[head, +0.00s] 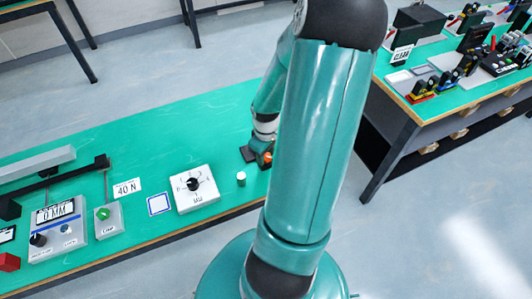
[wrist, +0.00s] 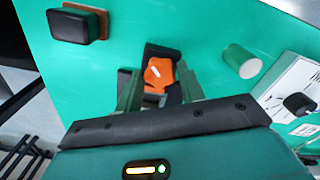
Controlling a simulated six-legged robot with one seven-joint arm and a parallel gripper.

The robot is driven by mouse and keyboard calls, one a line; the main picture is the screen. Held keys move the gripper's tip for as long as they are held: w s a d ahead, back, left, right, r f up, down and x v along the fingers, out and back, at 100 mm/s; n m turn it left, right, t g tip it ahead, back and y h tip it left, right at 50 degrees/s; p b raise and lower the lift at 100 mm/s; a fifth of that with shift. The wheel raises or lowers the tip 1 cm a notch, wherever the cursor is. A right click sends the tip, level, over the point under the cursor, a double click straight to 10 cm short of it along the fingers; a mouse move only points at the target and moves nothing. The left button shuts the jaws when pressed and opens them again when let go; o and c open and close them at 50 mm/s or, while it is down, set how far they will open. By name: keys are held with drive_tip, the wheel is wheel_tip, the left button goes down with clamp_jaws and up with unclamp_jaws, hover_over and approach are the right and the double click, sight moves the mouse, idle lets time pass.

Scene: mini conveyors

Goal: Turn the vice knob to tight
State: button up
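An orange knob (wrist: 157,73) with a white pointer line sits on a small black vice (wrist: 152,52) on the green bench top. No tight or loose marking is readable. In the head view the orange knob (head: 267,157) shows only in part beside my arm, with the black base (head: 247,153) left of it. My gripper (wrist: 159,84) is open, with one green finger on each side of the knob. I cannot tell whether the fingers touch it. In the head view my upper arm hides most of the gripper.
A small green cylinder with a pale top (head: 241,179) stands close to the vice. A white dial box (head: 198,203) with a black knob is left of it. A black block (wrist: 70,25) on a brown base is at the wrist view's upper left. A 0 MM gauge box (head: 70,243) stands farther left.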

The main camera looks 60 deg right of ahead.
drive_tip(key=c, duration=0.5)
drive_tip(key=shift+c, duration=0.2)
drive_tip(key=shift+m, duration=0.4)
drive_tip(key=m, duration=0.2)
drive_tip(key=shift+w+m, duration=0.1)
drive_tip(key=shift+m, duration=0.3)
drive_tip(key=m, duration=0.3)
drive_tip(key=shift+m, duration=0.3)
drive_tip(key=m, duration=0.5)
drive_tip(key=shift+m, duration=0.3)
drive_tip(key=m, duration=0.5)
drive_tip(key=o, duration=1)
drive_tip(key=shift+c, duration=0.2)
